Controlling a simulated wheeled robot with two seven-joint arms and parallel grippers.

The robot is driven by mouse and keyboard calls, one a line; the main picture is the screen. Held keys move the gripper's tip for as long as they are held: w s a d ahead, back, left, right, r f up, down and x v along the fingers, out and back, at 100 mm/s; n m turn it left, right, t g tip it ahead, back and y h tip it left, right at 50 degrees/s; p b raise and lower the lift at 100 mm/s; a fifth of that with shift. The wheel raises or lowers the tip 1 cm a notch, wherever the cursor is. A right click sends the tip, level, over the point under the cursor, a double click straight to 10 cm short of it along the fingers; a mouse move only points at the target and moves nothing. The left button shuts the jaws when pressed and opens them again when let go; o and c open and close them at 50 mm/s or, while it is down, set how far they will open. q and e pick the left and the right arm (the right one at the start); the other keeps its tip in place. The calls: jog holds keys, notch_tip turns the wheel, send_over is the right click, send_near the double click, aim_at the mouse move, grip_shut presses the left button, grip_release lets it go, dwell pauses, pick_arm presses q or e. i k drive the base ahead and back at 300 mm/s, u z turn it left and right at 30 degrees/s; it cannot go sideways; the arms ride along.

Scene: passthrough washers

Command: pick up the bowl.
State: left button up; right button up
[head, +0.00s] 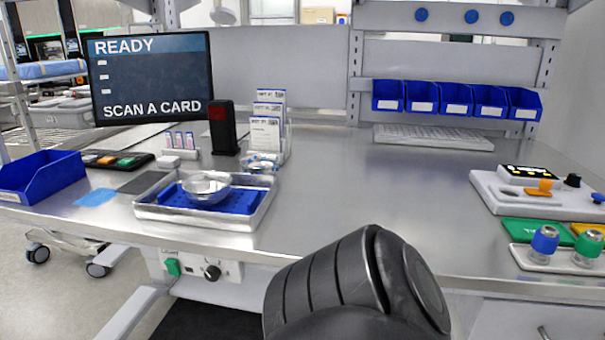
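A shiny round metal bowl (206,190) stands upright in a metal tray (262,209) on the left part of the workbench. A blue perforated mat (240,201) lies in the tray under the bowl. Another small round clear or shiny dish (262,164) sits behind the tray, by the card holder. A black link of my own arm shows at the bottom centre, in front of the bench. Neither of my grippers is in view, and nothing touches the bowl.
A blue bin (42,178) stands at the left edge. A screen (152,76), a black scanner-like box (223,128) and a card holder (268,128) stand behind the tray. A control panel (540,192) and knobs are at right. The bench's middle (380,195) is clear.

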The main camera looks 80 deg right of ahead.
aim_at(262, 164)
jog(key=k, duration=0.6)
jog(key=z, duration=0.95)
